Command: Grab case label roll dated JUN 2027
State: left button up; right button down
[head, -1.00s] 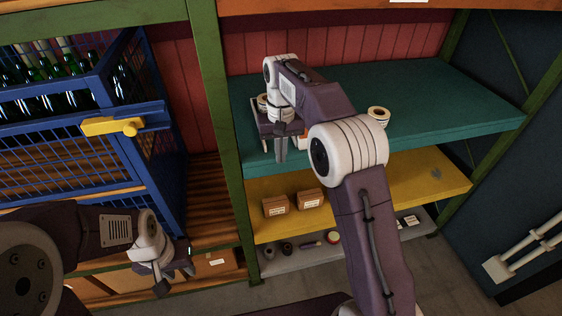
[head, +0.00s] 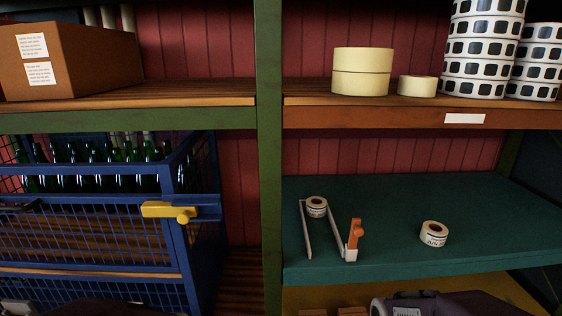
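A white label roll (head: 434,234) with a brown core lies on the teal shelf (head: 390,195), right of centre. Dark print on its side reads "JUN"; the year is too small to read surely. A second label roll (head: 316,207) sits at the back of a white two-armed holder with an orange block (head: 354,238), left on the same shelf. Its print is not legible. Parts of my arms show along the bottom edge, but neither gripper is in view.
Above, a wooden shelf holds cream tape rolls (head: 361,72) and stacks of black-and-white rolls (head: 483,50). A green post (head: 268,150) stands left of the teal shelf. A blue cage (head: 90,235) with bottles and a yellow latch (head: 168,210) is at left.

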aim_at(433, 234)
jog(key=z, duration=1.25)
